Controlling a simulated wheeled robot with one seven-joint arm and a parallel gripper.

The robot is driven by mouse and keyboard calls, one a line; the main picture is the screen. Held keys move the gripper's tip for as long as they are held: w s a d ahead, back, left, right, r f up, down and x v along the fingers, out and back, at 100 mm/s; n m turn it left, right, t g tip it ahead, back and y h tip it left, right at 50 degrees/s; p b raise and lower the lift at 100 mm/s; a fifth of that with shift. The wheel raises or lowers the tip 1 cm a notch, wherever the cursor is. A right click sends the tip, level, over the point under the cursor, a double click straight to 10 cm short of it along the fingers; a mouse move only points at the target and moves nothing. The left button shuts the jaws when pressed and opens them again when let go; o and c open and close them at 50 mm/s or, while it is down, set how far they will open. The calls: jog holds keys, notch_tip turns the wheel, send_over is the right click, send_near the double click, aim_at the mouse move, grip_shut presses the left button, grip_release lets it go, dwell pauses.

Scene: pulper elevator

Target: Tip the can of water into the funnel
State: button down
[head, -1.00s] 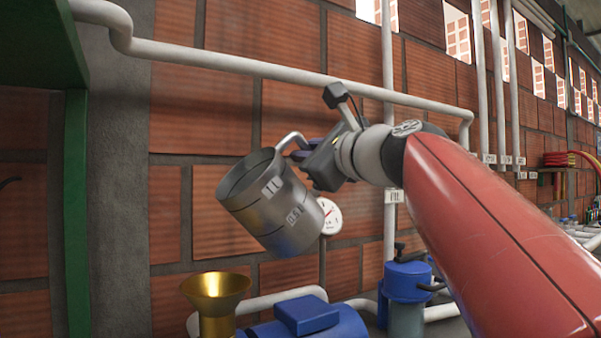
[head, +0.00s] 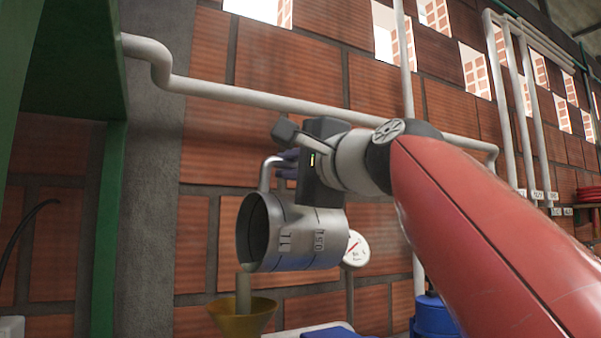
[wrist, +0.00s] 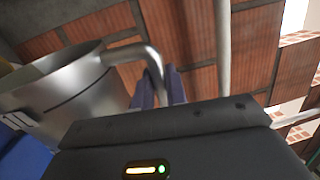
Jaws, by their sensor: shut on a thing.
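A grey metal can (head: 300,238) with litre marks is tilted onto its side in the head view, its mouth facing left and a little down. A stream of water (head: 243,292) falls from its lower lip into the brass funnel (head: 243,318) below. My gripper (head: 284,164) is shut on the can's handle, above the can. In the wrist view the can (wrist: 75,90) is at the left, and its bent handle runs to the gripper's fingers (wrist: 160,88). The water level inside the can is hidden.
A white pipe (head: 290,103) runs along the brick wall behind. A round gauge (head: 356,248) is just right of the can. Blue equipment (head: 428,312) stands low at the right, and a green post (head: 108,230) stands at the left.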

jog(key=s+a+n+y, duration=0.1)
jog(key=s+a+n, duration=0.3)
jog(key=a+n, duration=0.3)
jog(key=shift+s+a+g, duration=0.25)
jog(key=shift+a+g, duration=0.1)
jog(key=shift+g, duration=0.05)
jog(key=shift+w, duration=0.1)
dwell(1.6)
